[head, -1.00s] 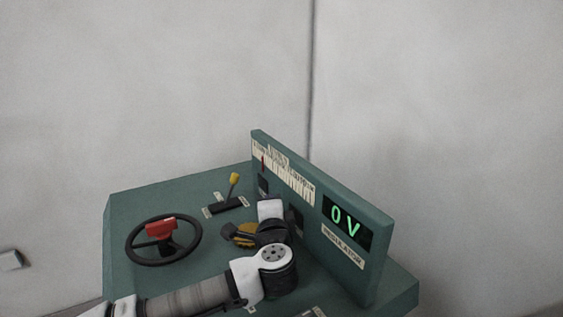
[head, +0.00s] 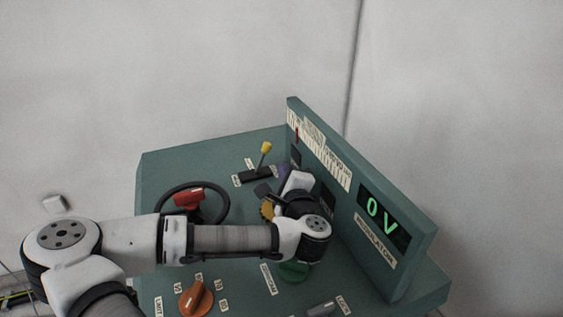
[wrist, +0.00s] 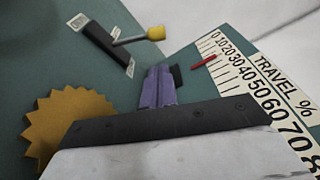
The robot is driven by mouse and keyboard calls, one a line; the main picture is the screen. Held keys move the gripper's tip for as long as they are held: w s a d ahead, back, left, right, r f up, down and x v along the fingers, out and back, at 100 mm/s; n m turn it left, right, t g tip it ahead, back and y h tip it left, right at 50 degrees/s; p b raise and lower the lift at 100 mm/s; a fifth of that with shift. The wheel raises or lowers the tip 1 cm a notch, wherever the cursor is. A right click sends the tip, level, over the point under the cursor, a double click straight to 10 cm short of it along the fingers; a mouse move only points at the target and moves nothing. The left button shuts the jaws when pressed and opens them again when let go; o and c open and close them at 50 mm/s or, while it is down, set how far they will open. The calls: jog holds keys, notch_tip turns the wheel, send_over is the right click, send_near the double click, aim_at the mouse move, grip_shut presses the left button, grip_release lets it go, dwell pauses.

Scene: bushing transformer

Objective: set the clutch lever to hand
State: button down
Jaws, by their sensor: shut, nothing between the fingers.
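The clutch lever is a thin stem with a yellow knob (head: 265,148), rising from a dark slot plate (head: 256,175) on the green console. In the wrist view the yellow knob (wrist: 156,33) and slot plate (wrist: 98,42) are at upper left, and the stem leans to the right. My gripper (head: 283,171) is just right of and nearer than the lever, by the upright panel. Its purple fingers (wrist: 160,75) are shut and empty, apart from the knob, which shows beyond them.
The upright panel (head: 385,260) with a travel scale (wrist: 262,95) and a "0 V" display (head: 384,217) stands close right of my gripper. A yellow toothed wheel (wrist: 65,120) is beside it. A black handwheel (head: 165,190) with a red block and an orange knob (head: 197,298) are left.

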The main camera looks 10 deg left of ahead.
aim_at(262, 159)
jog(key=p+x, duration=0.3)
jog(key=x, duration=0.6)
jog(key=shift+s+a+b, duration=0.1)
jog(key=shift+a+b, duration=0.2)
jog(key=shift+b, duration=0.1)
